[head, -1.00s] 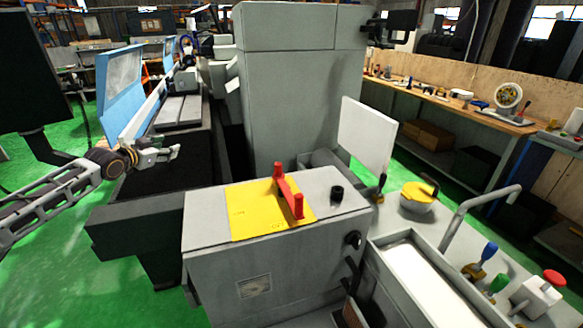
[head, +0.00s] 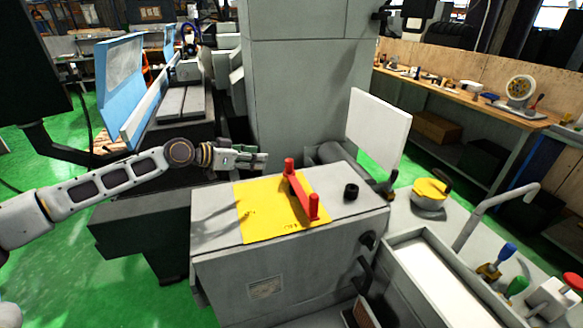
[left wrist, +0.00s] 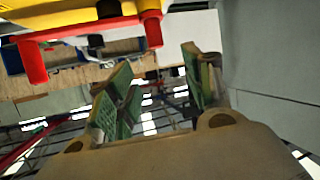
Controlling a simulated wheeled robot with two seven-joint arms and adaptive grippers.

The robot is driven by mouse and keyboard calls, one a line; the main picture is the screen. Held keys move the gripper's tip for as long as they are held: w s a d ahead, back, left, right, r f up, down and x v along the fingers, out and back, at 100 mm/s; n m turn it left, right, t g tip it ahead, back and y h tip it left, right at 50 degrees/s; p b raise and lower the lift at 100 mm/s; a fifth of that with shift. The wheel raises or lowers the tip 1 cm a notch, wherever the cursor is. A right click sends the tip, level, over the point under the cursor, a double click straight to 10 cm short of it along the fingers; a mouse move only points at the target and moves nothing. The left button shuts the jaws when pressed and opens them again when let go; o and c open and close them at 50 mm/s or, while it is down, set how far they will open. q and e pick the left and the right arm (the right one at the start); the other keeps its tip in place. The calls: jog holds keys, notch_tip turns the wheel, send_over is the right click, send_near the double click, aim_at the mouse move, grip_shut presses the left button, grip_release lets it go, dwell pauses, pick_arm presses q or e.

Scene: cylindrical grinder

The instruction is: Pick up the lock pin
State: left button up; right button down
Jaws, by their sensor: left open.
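A red bar with two upright posts (head: 301,190) stands on a yellow plate (head: 262,215) on top of the grey machine housing. A short black knob (head: 351,191) stands to its right. None is labelled, so I cannot tell for certain which is the lock pin. My left gripper (head: 263,161) is open and empty, behind and left of the red bar, apart from it. In the left wrist view, the open fingers (left wrist: 158,70) have nothing between them. The red bar (left wrist: 85,33) and yellow plate (left wrist: 60,12) show upside down at the top left. My right gripper is not in view.
A tall grey machine column (head: 305,90) rises close behind the left gripper. A white panel (head: 378,125) stands right of the housing. A yellow-lidded pot (head: 430,192), a curved grey handle (head: 490,210) and a red button (head: 572,282) are further right.

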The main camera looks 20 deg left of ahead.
pick_arm(q)
jog(key=shift+s+d+f+m, duration=0.1)
jog(key=shift+s+m, duration=0.05)
jog(key=shift+m, duration=0.45)
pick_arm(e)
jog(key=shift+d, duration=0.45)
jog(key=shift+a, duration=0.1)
pick_arm(q)
jog(key=p, duration=0.2)
send_near(287, 160)
jog(key=shift+x, duration=1.8)
jog(key=shift+w+d+f, duration=0.2)
jog(key=shift+w+d, duration=0.15)
jog(key=shift+w, duration=0.1)
jog(key=shift+w+d+f, duration=0.2)
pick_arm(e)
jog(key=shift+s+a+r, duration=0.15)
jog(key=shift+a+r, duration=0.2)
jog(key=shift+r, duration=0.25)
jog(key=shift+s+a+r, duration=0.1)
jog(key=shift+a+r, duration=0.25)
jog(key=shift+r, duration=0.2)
